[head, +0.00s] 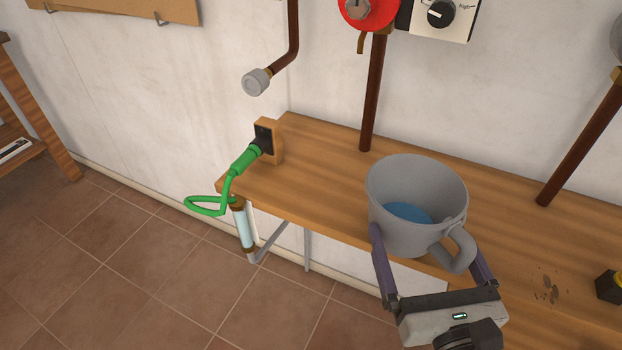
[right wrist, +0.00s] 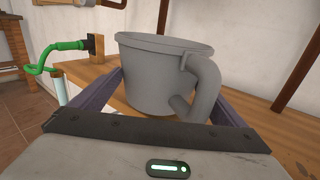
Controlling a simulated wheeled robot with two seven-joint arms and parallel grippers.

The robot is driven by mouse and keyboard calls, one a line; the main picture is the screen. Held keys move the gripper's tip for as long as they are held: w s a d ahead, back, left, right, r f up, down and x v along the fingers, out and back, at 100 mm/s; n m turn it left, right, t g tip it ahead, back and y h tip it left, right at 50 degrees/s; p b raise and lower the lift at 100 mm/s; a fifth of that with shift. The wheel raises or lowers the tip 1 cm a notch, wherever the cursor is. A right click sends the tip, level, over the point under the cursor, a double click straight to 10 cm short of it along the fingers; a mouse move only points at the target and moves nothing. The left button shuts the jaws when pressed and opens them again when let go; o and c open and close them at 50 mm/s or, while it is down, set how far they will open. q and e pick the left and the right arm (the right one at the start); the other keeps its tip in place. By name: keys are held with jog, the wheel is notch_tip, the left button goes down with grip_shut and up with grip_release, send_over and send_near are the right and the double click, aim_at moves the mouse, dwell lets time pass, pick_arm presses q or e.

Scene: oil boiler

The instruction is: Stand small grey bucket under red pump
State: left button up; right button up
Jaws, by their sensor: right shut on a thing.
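The small grey bucket (head: 412,210) is upright over the wooden bench, with its curved handle toward me and something blue inside. My right gripper (head: 425,240) is shut on it, with one finger on each side of the bucket wall. The right wrist view also shows the bucket (right wrist: 160,80) between the two fingers. I cannot tell whether its base touches the bench. A red round body (head: 366,10), which looks like the red pump, is on the wall pipe at the top edge, partly cut off. It is above, behind and to the left of the bucket. My left gripper is not in view.
The wooden bench (head: 325,180) is clear to the left of the bucket. A brown pipe (head: 374,95) comes down to it behind the bucket. A green hose (head: 240,162) is at the bench's left end. A capped pipe (head: 257,82) hangs above. A dark block (head: 610,286) sits at right.

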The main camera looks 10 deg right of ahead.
aim_at(392, 173)
jog(key=w+r+h+b, duration=0.1)
jog(key=w, duration=0.2)
jog(key=w+a+r+m+h+b, duration=0.1)
jog(key=w, duration=0.3)
jog(key=w+r+m+h+b, duration=0.1)
jog(key=w, duration=0.2)
jog(key=shift+w+a, duration=0.15)
jog(key=shift+a, duration=0.05)
jog(key=w+a+r+b, duration=0.1)
jog(key=w+a+r, duration=0.4)
jog(key=f, duration=0.1)
jog(key=f+b, duration=0.1)
jog(key=f, duration=0.1)
jog(key=f+b, duration=0.1)
jog(key=f, duration=0.1)
jog(key=shift+w+a+f, duration=0.2)
jog(key=shift+w+a, duration=0.1)
jog(key=shift+a, duration=0.05)
notch_tip(392, 173, down, 4)
jog(key=shift+b, duration=0.8)
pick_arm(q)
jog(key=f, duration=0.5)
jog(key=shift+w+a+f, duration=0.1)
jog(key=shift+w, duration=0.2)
pick_arm(e)
jog(key=shift+f, duration=0.3)
